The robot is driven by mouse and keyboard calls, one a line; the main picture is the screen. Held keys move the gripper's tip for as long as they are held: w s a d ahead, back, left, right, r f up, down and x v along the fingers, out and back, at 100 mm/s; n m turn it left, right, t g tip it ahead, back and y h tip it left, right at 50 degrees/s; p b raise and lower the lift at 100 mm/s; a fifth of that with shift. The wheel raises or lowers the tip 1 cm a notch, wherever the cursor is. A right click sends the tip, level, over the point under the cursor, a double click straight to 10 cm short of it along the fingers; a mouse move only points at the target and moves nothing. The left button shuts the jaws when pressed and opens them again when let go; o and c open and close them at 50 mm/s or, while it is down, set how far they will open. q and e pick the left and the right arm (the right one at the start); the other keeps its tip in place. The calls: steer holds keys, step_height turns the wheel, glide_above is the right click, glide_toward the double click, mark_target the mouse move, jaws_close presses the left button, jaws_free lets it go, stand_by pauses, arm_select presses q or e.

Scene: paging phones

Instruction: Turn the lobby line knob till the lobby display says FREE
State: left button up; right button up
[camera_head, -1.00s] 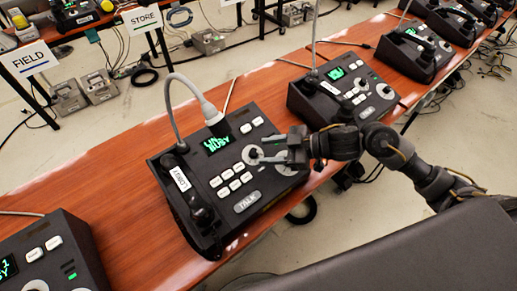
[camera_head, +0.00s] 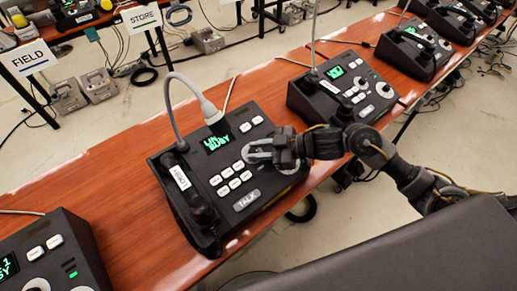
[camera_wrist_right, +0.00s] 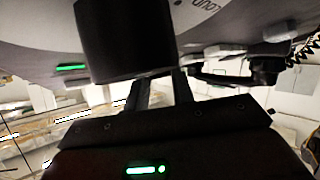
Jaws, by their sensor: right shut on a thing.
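The lobby phone (camera_head: 230,172) is a black desk unit with a handset labelled LOBBY (camera_head: 180,178). Its display (camera_head: 216,140) shows green text that ends in BUSY. My right gripper (camera_head: 254,151) reaches in from the right and is shut on the lobby line knob, with its fingers over the knob's pale dial. The fingers mostly hide the knob in the head view. In the right wrist view the knob (camera_wrist_right: 124,42) is a large dark cylinder at the tips of my fingers (camera_wrist_right: 161,92). My left gripper is not in view.
White buttons (camera_head: 230,182) and a TALK key (camera_head: 246,200) lie left of and below the gripper. A grey gooseneck microphone (camera_head: 208,110) rises at the back. Similar phones stand at lower left (camera_head: 45,255) and upper right (camera_head: 345,88) on the wooden table (camera_head: 125,155).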

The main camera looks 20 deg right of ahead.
steer(key=shift+s+a+r+m+t+h+p, duration=0.1)
steer(key=shift+m+t+h+p, duration=0.1)
steer(key=shift+m+t+p, duration=0.25)
steer(key=shift+s+m+t+h+p, duration=0.1)
steer(key=shift+m+t+h+p, duration=0.1)
steer(key=shift+m+t+p, duration=0.2)
steer(key=shift+a+m+t+h+p, duration=0.1)
steer(key=shift+m+t+h+p, duration=0.55)
steer(key=shift+m+t, duration=0.45)
steer(key=m+t+h, duration=0.1)
steer(key=m, duration=0.2)
steer(key=shift+s+h, duration=0.1)
steer(key=shift+h, duration=0.15)
steer(key=shift+a+m+t+h, duration=0.1)
steer(key=shift+m+t+h, duration=0.65)
steer(key=shift+m+h, duration=0.1)
steer(key=shift+m, duration=0.3)
steer(key=o, duration=1)
